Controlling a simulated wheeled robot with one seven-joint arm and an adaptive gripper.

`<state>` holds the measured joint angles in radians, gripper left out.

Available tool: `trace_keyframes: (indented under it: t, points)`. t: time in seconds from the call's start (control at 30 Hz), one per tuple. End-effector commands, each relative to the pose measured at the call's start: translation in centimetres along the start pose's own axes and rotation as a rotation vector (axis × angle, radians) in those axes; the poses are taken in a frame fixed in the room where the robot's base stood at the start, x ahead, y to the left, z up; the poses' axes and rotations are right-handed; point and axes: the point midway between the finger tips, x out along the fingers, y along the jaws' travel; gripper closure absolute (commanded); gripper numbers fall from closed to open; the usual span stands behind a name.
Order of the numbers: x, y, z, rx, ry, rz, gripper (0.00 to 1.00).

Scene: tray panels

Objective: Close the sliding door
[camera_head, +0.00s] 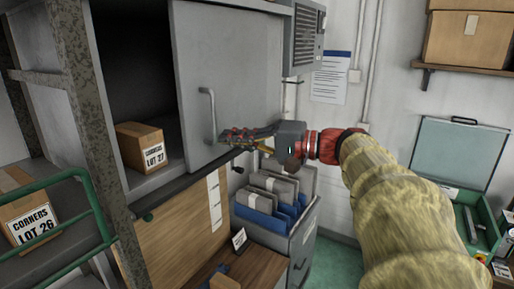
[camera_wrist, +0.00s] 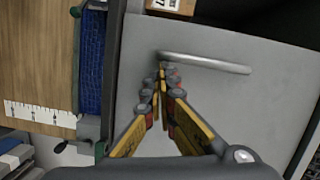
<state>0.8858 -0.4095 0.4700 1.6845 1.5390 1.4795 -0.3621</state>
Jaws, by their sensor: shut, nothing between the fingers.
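The grey sliding door (camera_head: 232,70) stands at the right of the cabinet, leaving a dark opening to its left. Its upright bar handle (camera_head: 209,112) is near the door's left edge. My gripper (camera_head: 224,137) is shut and empty, in front of the door by the handle's lower end. In the wrist view the door (camera_wrist: 220,105) fills the middle, with the handle (camera_wrist: 210,64) lying across it. There the fingertips of my gripper (camera_wrist: 162,72) are together beside the handle's left end. I cannot tell whether they touch it.
A carton marked LOT 27 (camera_head: 141,147) sits inside the opening. A speckled post (camera_head: 88,110) and a green rail (camera_head: 75,178) stand at the left.

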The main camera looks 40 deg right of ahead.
Motion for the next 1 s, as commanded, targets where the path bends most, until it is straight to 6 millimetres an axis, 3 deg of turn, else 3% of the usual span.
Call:
trace_keyframes:
  t: [0.03, 0.1, 0.4, 0.63, 1.0]
  points:
    - [0.5, 0.4, 2.0, -0.007, -0.003, -0.001, 1.0]
    - [1.1, -0.1, 4.2, -0.006, -0.003, -0.001, 1.0]
    - [3.0, -2.0, 11.5, -0.004, -0.003, -0.002, 1.0]
    - [3.7, -2.7, 14.1, -0.001, -0.002, -0.001, 1.0]
    - [3.9, -3.1, 14.8, 0.001, -0.001, 0.0, 1.0]
